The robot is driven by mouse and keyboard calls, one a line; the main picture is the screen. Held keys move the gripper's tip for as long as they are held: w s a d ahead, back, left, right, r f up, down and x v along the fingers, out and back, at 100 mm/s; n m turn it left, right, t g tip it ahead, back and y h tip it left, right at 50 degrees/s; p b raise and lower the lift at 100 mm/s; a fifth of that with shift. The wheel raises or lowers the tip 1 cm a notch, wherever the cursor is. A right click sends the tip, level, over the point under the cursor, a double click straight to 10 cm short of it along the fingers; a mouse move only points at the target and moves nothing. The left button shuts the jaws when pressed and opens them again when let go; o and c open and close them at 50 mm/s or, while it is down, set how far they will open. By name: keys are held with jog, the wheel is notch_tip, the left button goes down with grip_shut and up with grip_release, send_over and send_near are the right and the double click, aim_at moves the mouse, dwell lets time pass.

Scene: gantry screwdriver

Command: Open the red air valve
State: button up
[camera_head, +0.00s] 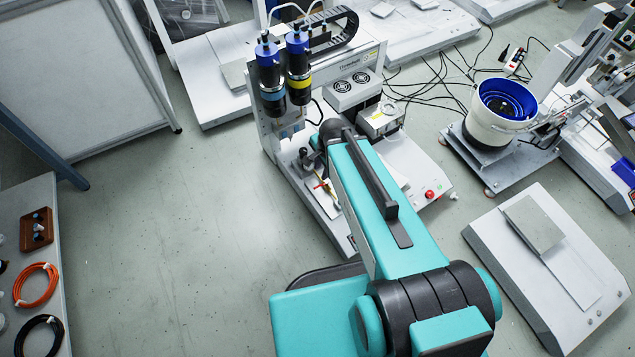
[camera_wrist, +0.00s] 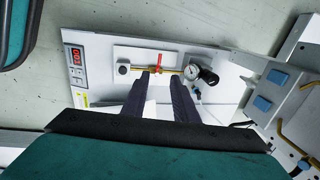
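The red air valve (camera_wrist: 160,59) shows in the wrist view as a small red handle on a thin brass-coloured pipe (camera_wrist: 139,69), mounted on a white plate. A round pressure gauge (camera_wrist: 193,72) and a black knob (camera_wrist: 208,76) sit to its right on the same line. My gripper (camera_wrist: 163,76) is open, with its two dark fingers apart and nothing visible between them. The fingertips appear just below the red handle in the picture; I cannot tell whether they touch it.
A panel with a red digital display (camera_wrist: 75,54) is left of the valve. The gantry machine (camera_head: 270,130) carries two screwdriver heads (camera_head: 298,66). A blue-lined bowl feeder (camera_head: 500,110) stands right. A side table (camera_head: 45,200) holds cables. The floor between is clear.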

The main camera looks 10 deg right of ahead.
jog(key=shift+f, duration=0.2)
jog(key=b, duration=0.5)
send_near(317, 187)
jog(key=f, duration=0.2)
jog(key=w+f, duration=0.1)
jog(key=f, duration=0.4)
jog(key=shift+w+a, duration=0.15)
jog(key=shift+a, duration=0.2)
grip_shut()
